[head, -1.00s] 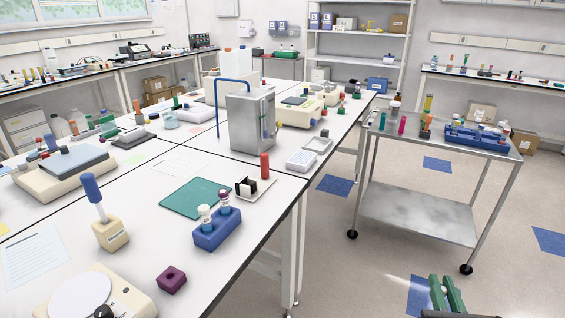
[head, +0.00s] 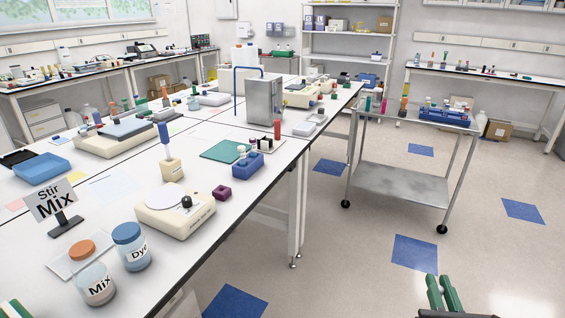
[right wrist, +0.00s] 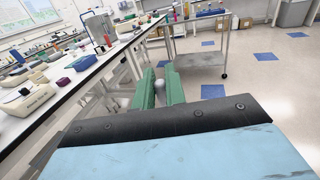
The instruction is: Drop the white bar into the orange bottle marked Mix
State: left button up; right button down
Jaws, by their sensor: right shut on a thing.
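The Mix bottle (head: 97,287) is a clear bottle labelled Mix at the near left end of the bench in the head view. My right gripper (head: 442,294) is over the floor, right of the bench and far from the bottle. In the right wrist view its green fingers are shut on a small pale thing, apparently the white bar (right wrist: 159,86), mostly hidden between them. A green piece at the lower left corner seems to be my left gripper (head: 14,310), mostly out of frame.
A blue-lidded Dye bottle (head: 131,252) stands right beside the Mix bottle. A Stir Mix sign (head: 54,203) and a cream stirrer plate (head: 175,218) stand behind. A steel cart (head: 400,185) stands on the right. The floor between bench and cart is open.

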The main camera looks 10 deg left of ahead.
aim_at(105, 297)
jog(key=z, duration=0.1)
jog(key=k, duration=0.3)
jog(key=u, duration=2.4)
